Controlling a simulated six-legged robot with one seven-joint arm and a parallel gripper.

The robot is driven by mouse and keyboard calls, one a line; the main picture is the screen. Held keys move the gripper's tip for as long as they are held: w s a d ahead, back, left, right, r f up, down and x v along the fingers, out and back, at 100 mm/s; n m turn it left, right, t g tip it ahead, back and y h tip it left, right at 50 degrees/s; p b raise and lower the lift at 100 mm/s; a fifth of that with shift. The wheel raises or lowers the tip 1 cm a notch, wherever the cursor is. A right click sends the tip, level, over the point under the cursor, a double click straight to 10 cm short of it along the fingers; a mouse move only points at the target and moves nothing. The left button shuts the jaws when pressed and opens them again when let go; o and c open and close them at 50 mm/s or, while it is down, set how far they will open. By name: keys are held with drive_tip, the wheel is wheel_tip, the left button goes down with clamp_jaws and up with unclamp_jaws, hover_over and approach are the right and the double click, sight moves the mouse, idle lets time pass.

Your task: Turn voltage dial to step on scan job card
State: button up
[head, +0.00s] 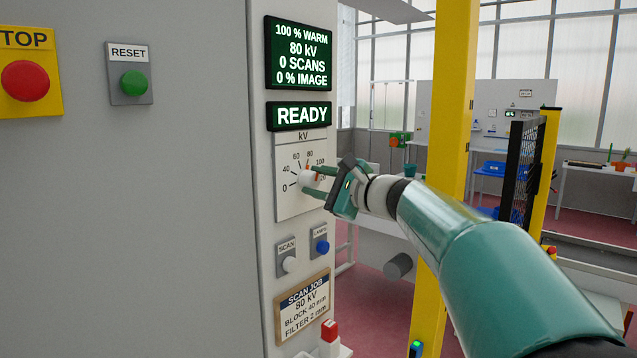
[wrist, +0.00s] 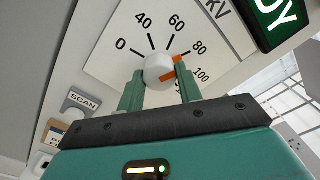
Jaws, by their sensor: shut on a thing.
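The white voltage dial (head: 308,181) sits on a white kV plate (head: 290,207) marked 0, 40, 60, 80, 100 and more. In the wrist view the dial (wrist: 158,69) has an orange pointer (wrist: 177,64) turned toward the 80 mark. My gripper (head: 315,180) is at the dial; in the wrist view its two green fingers (wrist: 159,88) are shut on the dial from both sides. The scan job card (head: 303,305) below reads 80 kV, block 40 mm, filter 2 mm. The display (head: 299,52) reads 100 % warm, 80 kV, 0 scans, 0 % image.
A READY sign (head: 302,116) is lit above the plate. Below it are a white SCAN button (head: 289,264) and a blue LAMPS button (head: 322,247). A green RESET button (head: 134,83) and red STOP button (head: 25,81) are at left. A yellow post (head: 447,150) stands behind my arm.

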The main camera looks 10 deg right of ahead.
idle(0.3)
drive_tip(key=o, duration=1)
drive_tip(key=v, duration=1.3)
drive_tip(key=shift+s+d, duration=0.25)
drive_tip(key=shift+s, duration=0.1)
